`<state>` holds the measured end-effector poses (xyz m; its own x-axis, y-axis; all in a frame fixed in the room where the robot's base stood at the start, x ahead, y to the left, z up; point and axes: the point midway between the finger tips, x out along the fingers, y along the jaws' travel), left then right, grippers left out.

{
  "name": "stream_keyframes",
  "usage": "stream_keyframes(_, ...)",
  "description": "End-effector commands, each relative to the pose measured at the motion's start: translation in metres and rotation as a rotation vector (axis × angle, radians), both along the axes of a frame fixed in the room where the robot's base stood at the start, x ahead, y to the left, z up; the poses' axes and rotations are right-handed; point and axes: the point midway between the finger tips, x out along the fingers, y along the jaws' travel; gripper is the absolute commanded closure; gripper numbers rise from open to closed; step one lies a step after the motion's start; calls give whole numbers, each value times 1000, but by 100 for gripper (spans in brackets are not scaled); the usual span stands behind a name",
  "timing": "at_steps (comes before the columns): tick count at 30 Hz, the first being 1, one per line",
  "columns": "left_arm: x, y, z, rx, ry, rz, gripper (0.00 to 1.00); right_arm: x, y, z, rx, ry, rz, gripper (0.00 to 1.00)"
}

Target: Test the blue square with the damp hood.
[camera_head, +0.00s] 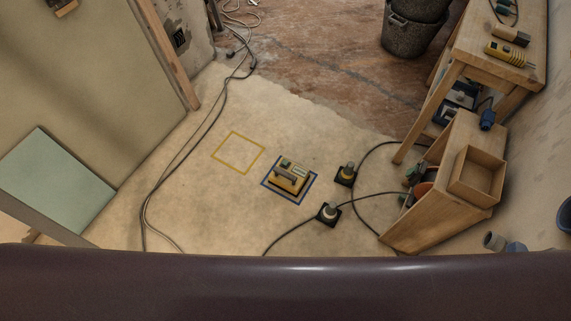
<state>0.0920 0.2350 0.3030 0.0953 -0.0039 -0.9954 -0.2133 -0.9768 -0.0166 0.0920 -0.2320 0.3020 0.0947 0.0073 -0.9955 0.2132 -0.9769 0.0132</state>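A blue square outline (265,184) is marked on the pale floor, near the middle of the head view. A yellow and dark device with a handle on top (289,174), possibly the damp hood, sits inside the blue outline and covers most of its inside. A yellow square outline (218,156) lies to the left of it and is empty. Neither of my grippers shows in this view.
Black cables (222,105) run down the floor on the left. Two dark cable fittings (329,213) stand right of the device. A wooden cabinet (425,225) and workbench (450,72) stand at the right. Dark buckets (405,38) stand at the back.

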Motion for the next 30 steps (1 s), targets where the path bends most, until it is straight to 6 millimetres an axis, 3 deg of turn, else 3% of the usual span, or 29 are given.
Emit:
stream_keyframes(4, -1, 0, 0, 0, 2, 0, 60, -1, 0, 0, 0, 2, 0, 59)
stream_keyframes(15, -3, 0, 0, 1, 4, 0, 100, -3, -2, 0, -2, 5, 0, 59)
stream_keyframes(30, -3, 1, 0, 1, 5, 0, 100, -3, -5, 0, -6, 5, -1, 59)
